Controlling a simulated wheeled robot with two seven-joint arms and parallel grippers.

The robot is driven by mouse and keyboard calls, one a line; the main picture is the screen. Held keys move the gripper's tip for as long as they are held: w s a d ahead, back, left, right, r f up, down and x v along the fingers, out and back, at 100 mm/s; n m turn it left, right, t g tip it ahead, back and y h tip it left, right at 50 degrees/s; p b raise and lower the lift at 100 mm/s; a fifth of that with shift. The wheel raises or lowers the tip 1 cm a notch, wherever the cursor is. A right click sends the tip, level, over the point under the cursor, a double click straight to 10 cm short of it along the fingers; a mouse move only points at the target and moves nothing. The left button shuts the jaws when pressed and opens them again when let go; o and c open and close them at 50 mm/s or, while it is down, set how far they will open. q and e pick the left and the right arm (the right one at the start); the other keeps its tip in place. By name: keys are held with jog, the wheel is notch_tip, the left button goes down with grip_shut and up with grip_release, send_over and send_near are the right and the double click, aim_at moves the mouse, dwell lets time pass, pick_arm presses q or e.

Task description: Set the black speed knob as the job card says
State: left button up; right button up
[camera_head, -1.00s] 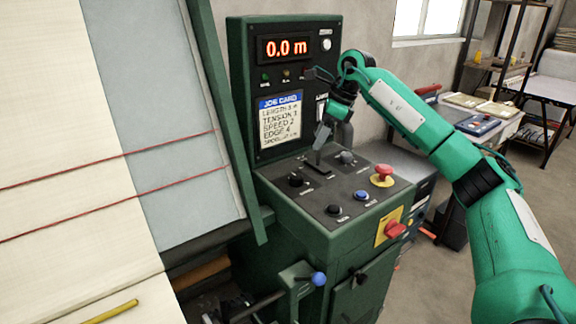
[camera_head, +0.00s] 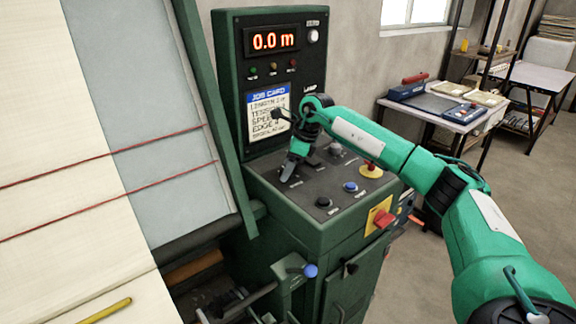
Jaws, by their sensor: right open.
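The job card (camera_head: 268,106) is on the upright green panel; its SPEED line shows, but my right wrist covers the number. The sloping control top carries small knobs whose labels are too small to read. My right gripper (camera_head: 289,171) points down at the left part of this top, jaws open, fingertips at or just above a dark knob that they largely hide. I cannot tell if they touch it. Another black knob (camera_head: 323,202) stands nearer the front edge, uncovered. My left gripper is not in view.
The display (camera_head: 270,40) reads 0.0 m. The cloth (camera_head: 60,150) lies left; a bench (camera_head: 445,112) stands right.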

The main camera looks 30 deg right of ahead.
jog(key=c, duration=1)
